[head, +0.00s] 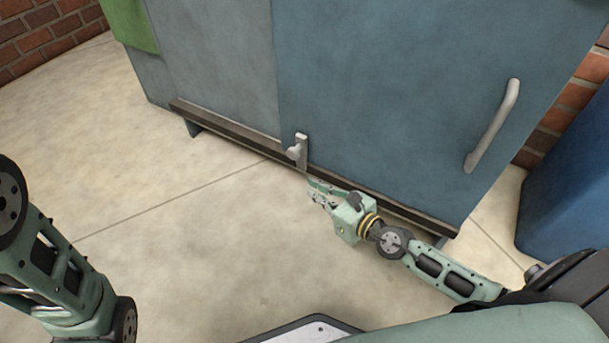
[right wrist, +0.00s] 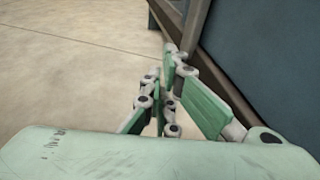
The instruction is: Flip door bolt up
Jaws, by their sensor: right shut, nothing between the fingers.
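A small light-grey door bolt (head: 298,150) is at the lower edge of the blue cabinet door (head: 400,80), beside the seam with the grey panel. My right gripper (head: 314,188) is just below and to the right of the bolt in the head view, close to the dark bottom rail (head: 345,180). Its fingers are shut and empty, and I cannot tell whether a fingertip touches the rail. In the right wrist view the closed fingers (right wrist: 165,80) point toward the cabinet's lower edge. The bolt cannot be made out there. Of my left arm, only links show.
A curved grey handle (head: 492,125) is on the right side of the blue door. A blue object (head: 570,185) stands at the right edge. The pale floor (head: 180,220) in front of the cabinet is clear. Brick walls stand behind.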

